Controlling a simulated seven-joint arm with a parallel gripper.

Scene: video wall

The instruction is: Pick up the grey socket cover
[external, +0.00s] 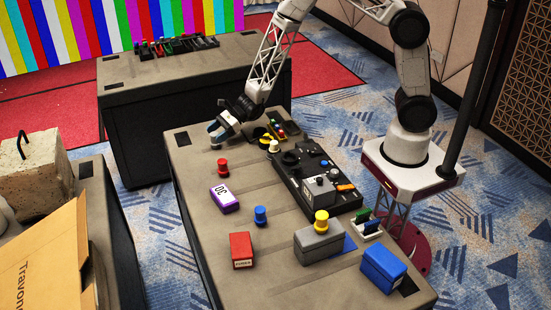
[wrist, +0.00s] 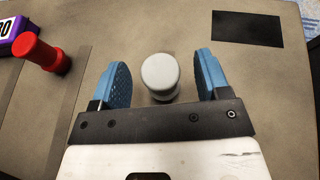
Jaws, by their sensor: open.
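The grey socket cover (wrist: 160,77) is a short light-grey cylinder with a rounded top. In the wrist view it stands between the two blue finger pads of my gripper (wrist: 160,82), with a gap on each side. My gripper is open and empty. In the external view my gripper (external: 219,126) is low over the far left part of the table, and the grey socket cover (external: 214,127) shows only in small part beside the fingers.
A red knob-shaped piece (wrist: 42,53) and a purple block (wrist: 12,32) lie left of my gripper in the wrist view. A black panel (external: 318,187) with knobs runs along the table (external: 192,165). A blue knob (external: 260,215), a red box (external: 241,250) and a grey box (external: 319,243) stand nearer the camera.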

